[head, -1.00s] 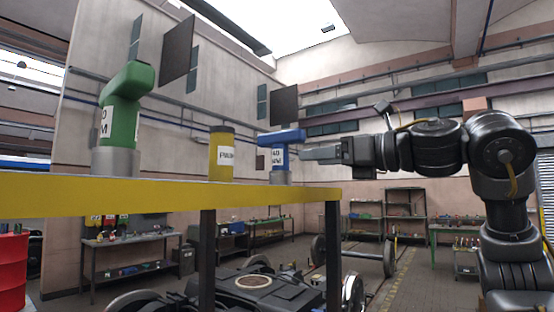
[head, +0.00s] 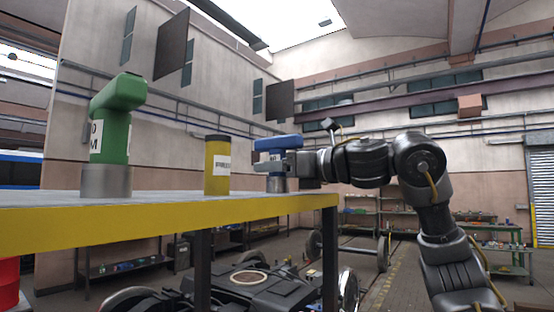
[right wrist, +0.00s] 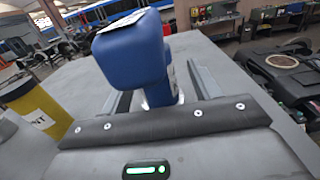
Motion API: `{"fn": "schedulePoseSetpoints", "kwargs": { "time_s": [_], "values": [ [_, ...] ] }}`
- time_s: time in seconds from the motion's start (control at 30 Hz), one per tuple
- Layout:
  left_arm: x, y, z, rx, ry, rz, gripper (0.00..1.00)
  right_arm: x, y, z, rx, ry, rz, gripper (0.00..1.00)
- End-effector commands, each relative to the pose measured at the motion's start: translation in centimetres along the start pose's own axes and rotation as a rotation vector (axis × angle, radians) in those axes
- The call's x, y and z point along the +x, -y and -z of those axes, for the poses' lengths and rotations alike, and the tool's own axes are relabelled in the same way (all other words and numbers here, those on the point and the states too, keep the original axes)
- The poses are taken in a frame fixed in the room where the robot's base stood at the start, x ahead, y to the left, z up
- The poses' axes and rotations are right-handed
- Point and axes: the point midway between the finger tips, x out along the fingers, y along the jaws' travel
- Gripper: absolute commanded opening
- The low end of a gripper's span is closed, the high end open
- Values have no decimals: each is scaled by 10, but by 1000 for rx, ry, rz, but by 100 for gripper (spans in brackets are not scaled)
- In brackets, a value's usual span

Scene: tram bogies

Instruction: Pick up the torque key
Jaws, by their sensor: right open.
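A blue T-shaped key (head: 279,143) with a white label and a grey base stands upright near the right end of the yellow-edged table (head: 170,213). A larger green T-shaped key (head: 116,124) stands upright on the left. I cannot tell which one the task means. My right gripper (head: 296,166) is open at the blue key. In the right wrist view, its two fingers lie on either side of the blue key's stem, below the blue head (right wrist: 132,50). My left gripper is not in view.
A yellow cylinder with a dark cap (head: 217,166) stands between the two keys; it also shows in the wrist view (right wrist: 38,108). A dark bogie (head: 250,283) lies beyond and below the table. The tabletop between these items is clear.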

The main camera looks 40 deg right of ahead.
Motion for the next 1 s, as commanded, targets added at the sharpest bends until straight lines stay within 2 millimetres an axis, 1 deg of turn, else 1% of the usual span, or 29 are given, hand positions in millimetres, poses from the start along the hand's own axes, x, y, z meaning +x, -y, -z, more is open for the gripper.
{"fn": "schedulePoseSetpoints", "kwargs": {
  "time_s": [0.23, 0.27, 0.7, 0.73, 1.0],
  "values": [
    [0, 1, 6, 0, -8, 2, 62, 2, 0, 0, 0, 2, 0, 62],
    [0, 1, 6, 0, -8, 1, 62, 2, 0, 0, 0, 2, -1, 59],
    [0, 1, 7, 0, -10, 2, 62, 2, 0, 0, 0, 1, -1, 2],
    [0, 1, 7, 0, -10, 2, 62, 2, 0, -1, 1, 4, -1, 0],
    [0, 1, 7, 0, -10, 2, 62, 1, 0, -2, 1, 4, -1, 0]
  ]
}}
